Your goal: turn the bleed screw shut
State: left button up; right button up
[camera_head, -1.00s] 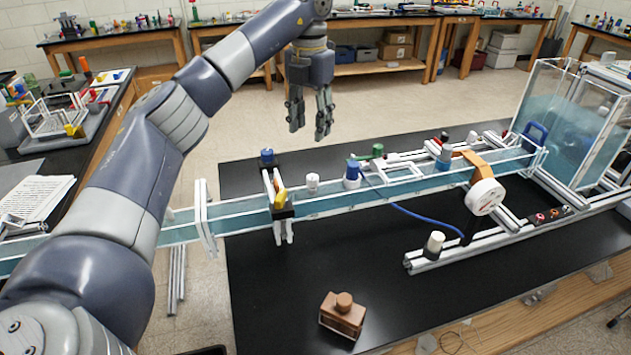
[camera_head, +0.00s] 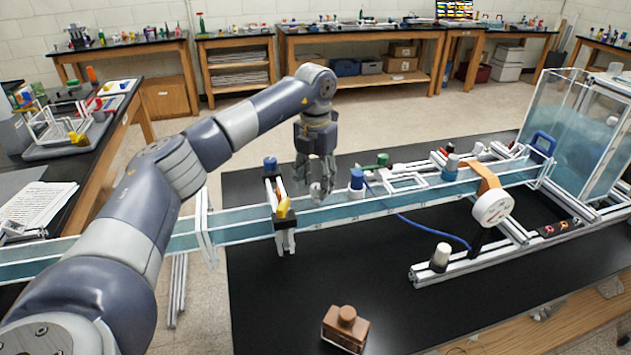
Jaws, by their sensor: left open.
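A small white knob (camera_head: 315,191), which looks like the bleed screw, stands on top of the long water channel (camera_head: 345,212). My left gripper (camera_head: 317,180) points down over it, open, with its fingertips around or just above the knob. The fingers partly hide the knob, and I cannot tell whether they touch it. My right gripper is out of view.
A blue-capped fitting (camera_head: 356,179) stands close to the right of the gripper.

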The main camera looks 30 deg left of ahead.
pick_arm(q)
jog(key=shift+f, duration=0.6)
grip_shut()
jog(key=shift+m, duration=0.4)
jog(key=m, duration=0.5)
jog(key=shift+m+p, duration=0.3)
jog(key=shift+p, duration=0.05)
jog(key=m, duration=0.6)
jog(key=shift+w+a+r+m, duration=0.1)
jog(key=shift+m, duration=0.2)
